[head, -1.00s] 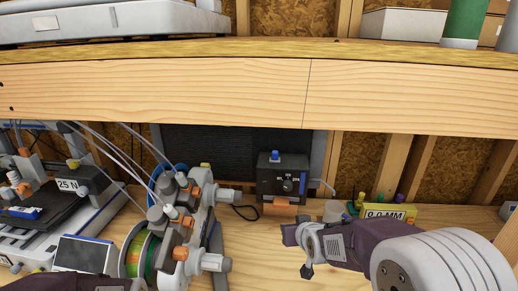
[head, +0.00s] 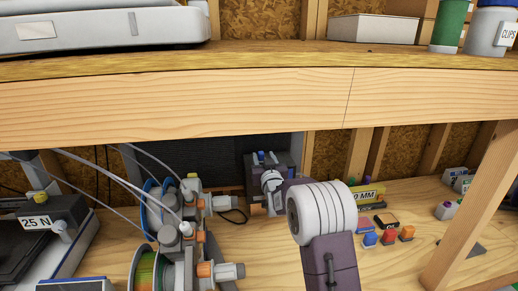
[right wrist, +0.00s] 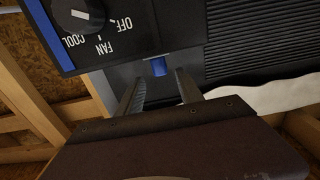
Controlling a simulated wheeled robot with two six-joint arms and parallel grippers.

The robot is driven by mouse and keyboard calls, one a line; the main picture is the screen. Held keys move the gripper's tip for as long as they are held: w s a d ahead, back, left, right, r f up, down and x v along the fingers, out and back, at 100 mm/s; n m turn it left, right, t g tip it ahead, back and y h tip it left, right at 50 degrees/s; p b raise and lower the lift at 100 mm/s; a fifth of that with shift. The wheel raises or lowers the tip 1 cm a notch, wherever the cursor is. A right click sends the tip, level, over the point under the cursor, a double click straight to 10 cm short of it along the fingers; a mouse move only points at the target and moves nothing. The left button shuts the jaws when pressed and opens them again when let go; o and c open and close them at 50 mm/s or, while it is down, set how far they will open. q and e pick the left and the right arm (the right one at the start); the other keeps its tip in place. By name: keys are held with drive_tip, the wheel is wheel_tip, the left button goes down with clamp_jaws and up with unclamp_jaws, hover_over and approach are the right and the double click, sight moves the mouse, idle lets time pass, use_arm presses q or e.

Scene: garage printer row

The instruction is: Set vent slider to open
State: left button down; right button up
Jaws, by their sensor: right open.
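A small black control box (head: 254,162) stands at the back of the bench in the head view, partly hidden by my right arm. In the right wrist view, the box (right wrist: 135,28) carries a dial (right wrist: 83,14) lettered OFF, FAN and COOL. A small blue tab (right wrist: 159,67), which looks like the vent slider, sticks out at the box's edge. My right gripper (right wrist: 160,82) is open, with its two fingers on either side of the tab and a gap at each side. It also shows in the head view (head: 271,170), at the box. I cannot read the slider's setting.
A wooden shelf (head: 200,98) runs across above the bench. Printer parts with a spool (head: 150,270) stand left of my right arm. A yellow label block (head: 366,193) and small coloured blocks (head: 388,238) lie to the right. A wooden post (head: 470,215) stands further right.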

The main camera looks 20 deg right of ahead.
sight(260, 153)
drive_tip(key=x, duration=0.2)
drive_tip(key=p+x, duration=0.1)
drive_tip(key=x, duration=0.1)
drive_tip(key=shift+w+a+r, duration=0.1)
drive_tip(key=shift+a+r, duration=0.05)
drive_tip(key=shift+a, duration=0.2)
drive_tip(key=w, duration=0.1)
drive_tip(key=w+d+p, duration=0.1)
drive_tip(key=shift+w+d, duration=0.35)
drive_tip(key=shift+w, duration=0.2)
drive_tip(key=shift+a, duration=0.25)
drive_tip(key=shift+d, duration=0.1)
clamp_jaws()
